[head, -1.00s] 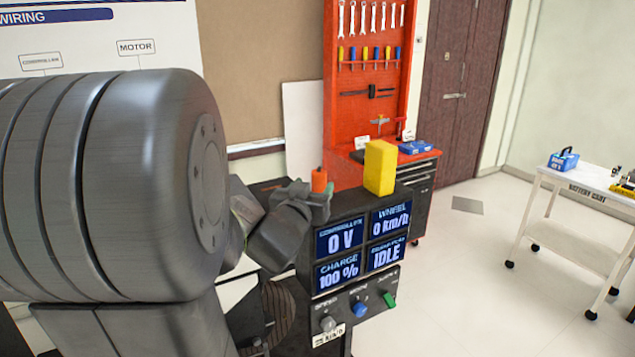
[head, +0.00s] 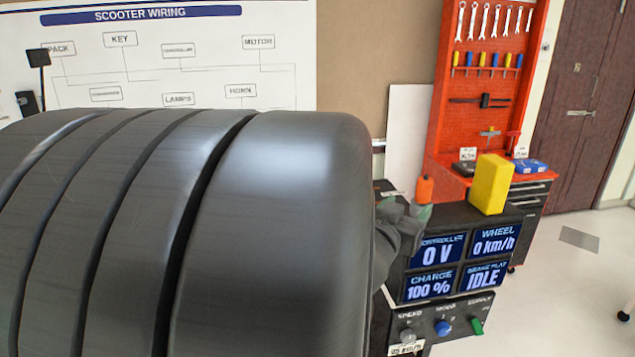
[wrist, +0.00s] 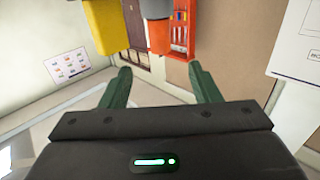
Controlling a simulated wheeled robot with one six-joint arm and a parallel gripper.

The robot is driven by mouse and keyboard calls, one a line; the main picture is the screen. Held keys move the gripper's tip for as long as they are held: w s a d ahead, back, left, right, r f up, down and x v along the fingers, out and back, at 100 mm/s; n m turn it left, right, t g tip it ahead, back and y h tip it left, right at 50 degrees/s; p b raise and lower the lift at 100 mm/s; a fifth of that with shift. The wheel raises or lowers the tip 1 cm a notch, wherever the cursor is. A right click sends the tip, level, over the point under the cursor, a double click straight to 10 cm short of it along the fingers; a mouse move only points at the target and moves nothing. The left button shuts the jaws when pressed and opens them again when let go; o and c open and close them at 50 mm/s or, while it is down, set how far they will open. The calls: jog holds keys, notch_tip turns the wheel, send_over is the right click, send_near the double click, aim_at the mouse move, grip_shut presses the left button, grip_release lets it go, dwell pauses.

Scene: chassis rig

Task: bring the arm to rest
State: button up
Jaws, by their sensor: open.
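My gripper (wrist: 160,88) is open in the wrist view, its two green fingers spread with nothing held between them. In the head view my large grey arm link fills the left and middle and hides most of the rest of the arm. Only a small grey piece of the wrist end shows past its right edge, beside an orange piece (head: 425,189) on the display console (head: 395,300). In the wrist view the orange piece (wrist: 161,38) and a yellow block (wrist: 107,30) appear upside down at the top, beyond the fingers.
The yellow block (head: 490,184) stands on the console top. Behind it are a red tool board (head: 485,100) and a cabinet with a blue case (head: 530,166). A wiring poster (head: 200,70) hangs at the left. Open floor (head: 560,275) lies at the right.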

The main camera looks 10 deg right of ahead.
aim_at(422, 187)
jog(key=x, duration=1.3)
jog(key=shift+w+d+p, duration=0.2)
jog(key=shift+w+p, duration=0.05)
jog(key=shift+p, duration=0.05)
jog(key=shift+r, duration=0.15)
jog(key=shift+s, duration=0.1)
